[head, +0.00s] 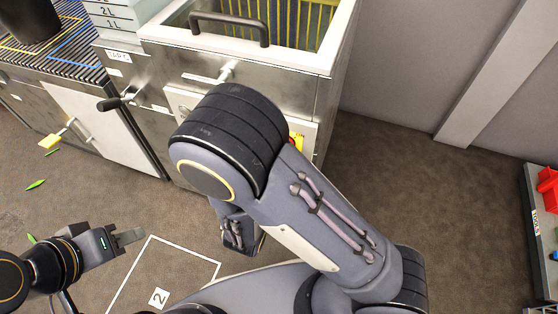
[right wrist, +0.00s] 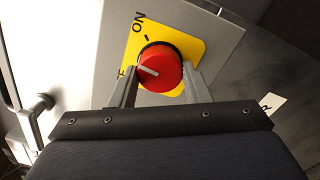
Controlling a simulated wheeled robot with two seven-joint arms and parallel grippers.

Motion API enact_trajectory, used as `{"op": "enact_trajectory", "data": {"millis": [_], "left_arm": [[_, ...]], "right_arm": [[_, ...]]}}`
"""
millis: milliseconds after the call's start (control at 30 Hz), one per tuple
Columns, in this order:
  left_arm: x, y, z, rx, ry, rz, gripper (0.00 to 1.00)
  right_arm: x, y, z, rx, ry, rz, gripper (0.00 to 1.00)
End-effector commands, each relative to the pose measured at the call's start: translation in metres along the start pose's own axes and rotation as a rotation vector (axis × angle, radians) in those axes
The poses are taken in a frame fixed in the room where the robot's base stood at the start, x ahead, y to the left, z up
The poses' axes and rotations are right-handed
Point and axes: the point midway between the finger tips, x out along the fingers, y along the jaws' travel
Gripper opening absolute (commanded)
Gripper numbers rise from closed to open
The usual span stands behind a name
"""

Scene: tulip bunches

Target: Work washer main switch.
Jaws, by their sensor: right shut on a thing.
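The washer main switch is a red round knob (right wrist: 158,70) on a yellow plate (right wrist: 188,48) in the right wrist view. Its white pointer line lies toward the partly covered label ending in F, away from the ON mark. My right gripper (right wrist: 158,88) has one finger on each side of the knob and is shut on it. In the head view a bit of the yellow plate (head: 297,141) shows beside my right arm, which hides the right gripper. My left gripper (head: 140,236) is over the floor at lower left, away from the washer; its finger gap is unclear.
The steel washer (head: 300,92) has an open-topped basin with a black handle (head: 230,22). A black-gripped lever (head: 118,101) and a yellow-handled valve (head: 52,139) stick out at left. A shelf with red items (head: 548,187) stands at far right.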

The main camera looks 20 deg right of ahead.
Motion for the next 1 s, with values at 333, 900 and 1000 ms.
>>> {"op": "enact_trajectory", "data": {"millis": [333,900,1000], "left_arm": [[0.046,-0.021,0.024,0.0,0.0,0.0,0.36],[0.083,-0.038,0.042,0.0,0.0,0.0,0.36],[0.084,-0.039,0.043,0.0,0.0,0.0,0.36]], "right_arm": [[0.0,-0.006,-0.003,0.326,0.002,-0.003,0.2],[0.0,-0.002,-0.001,0.63,0.0,-0.004,0.2],[0.0,-0.001,0.0,0.646,0.0,-0.004,0.2]]}}
